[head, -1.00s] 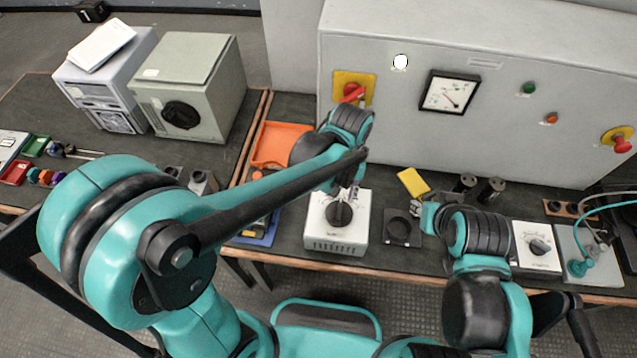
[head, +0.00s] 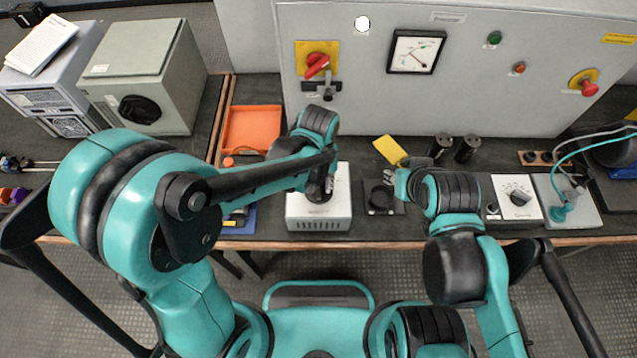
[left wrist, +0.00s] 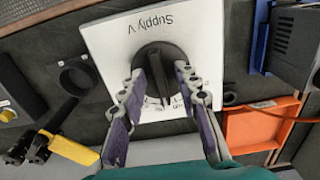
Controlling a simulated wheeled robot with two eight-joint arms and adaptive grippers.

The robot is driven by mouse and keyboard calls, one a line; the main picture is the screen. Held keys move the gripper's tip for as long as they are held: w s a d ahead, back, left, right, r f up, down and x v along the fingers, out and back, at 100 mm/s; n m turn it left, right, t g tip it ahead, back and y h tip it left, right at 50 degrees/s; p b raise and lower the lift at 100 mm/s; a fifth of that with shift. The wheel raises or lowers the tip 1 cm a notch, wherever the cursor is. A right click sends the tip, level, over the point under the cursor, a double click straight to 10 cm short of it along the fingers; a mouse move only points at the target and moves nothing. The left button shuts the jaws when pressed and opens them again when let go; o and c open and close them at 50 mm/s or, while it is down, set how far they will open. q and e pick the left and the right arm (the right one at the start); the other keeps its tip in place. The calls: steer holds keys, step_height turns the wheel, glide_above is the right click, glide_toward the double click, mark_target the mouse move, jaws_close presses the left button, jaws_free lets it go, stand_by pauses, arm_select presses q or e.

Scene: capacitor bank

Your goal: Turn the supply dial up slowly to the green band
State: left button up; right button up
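The supply dial is a white box marked "Supply V" (left wrist: 205,25) with a black knob (left wrist: 160,62). It also shows in the head view (head: 319,222), its knob partly covered by my left arm. My left gripper (left wrist: 160,78) is above the box, its fingers apart on either side of the knob. The gap to the knob looks small, and I cannot tell whether they touch it. A panel meter (head: 416,51) hangs on the grey cabinet; its green band is too small to make out. My right gripper (head: 398,180) is beside the dark square holder, its fingers unclear.
An orange tray (head: 251,128) lies left of the dial box. A white dial box (head: 516,198) stands further right. The cabinet (head: 350,105) closes the back.

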arm_select(q)
jaws_close()
steer(key=shift+m, duration=0.4)
steer(key=shift+a+m, duration=0.1)
steer(key=shift+m, duration=2.4)
steer(key=shift+o, duration=0.6)
jaws_free()
